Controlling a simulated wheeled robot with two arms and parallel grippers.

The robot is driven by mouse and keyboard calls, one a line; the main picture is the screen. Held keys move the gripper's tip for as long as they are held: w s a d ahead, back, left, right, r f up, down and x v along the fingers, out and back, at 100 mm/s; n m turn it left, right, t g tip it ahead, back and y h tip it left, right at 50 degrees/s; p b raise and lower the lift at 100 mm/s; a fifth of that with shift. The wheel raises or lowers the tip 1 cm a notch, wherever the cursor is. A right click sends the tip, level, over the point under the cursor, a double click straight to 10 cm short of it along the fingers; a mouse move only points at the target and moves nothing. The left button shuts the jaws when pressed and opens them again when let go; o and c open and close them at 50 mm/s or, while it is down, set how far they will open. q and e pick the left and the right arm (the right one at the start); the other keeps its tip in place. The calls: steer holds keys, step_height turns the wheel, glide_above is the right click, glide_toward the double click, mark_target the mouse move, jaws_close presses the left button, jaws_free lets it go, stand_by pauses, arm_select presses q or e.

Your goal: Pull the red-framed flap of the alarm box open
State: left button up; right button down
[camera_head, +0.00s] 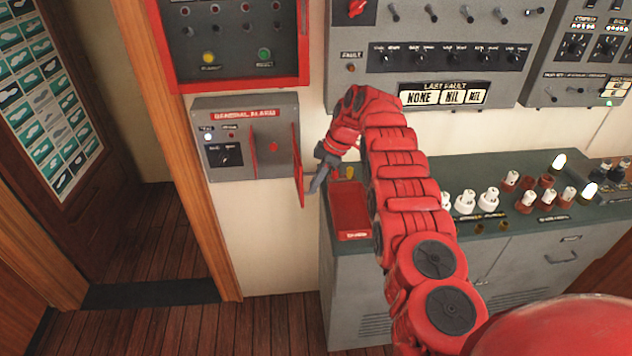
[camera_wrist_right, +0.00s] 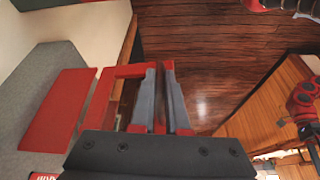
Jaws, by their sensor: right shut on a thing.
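The grey alarm box (camera_head: 240,165), labelled GENERAL ALARM, hangs on the wall left of centre in the head view. Its red-framed flap (camera_head: 297,150) stands out from the right side of the box, seen nearly edge-on. My right gripper (camera_head: 316,184) is at the flap's outer edge. In the right wrist view the flap's red frame (camera_wrist_right: 118,72) reaches between the fingers (camera_wrist_right: 160,100), which are shut on it. What seems to be my left gripper (camera_wrist_right: 312,152) is partly cut off at the right edge.
A red-framed panel (camera_head: 300,83) is mounted just above the box. Right of the flap stands a grey-green console (camera_head: 420,165) with a red tray (camera_head: 350,212) and several white and red knobs. A wooden post (camera_head: 187,130) borders the box's left. Open wooden floor (camera_head: 230,320) lies below.

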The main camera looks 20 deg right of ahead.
steer(key=c, duration=0.9)
jaws_free()
steer(key=p+v, duration=1.2)
steer(key=v, duration=0.5)
steer(key=shift+r, duration=0.25)
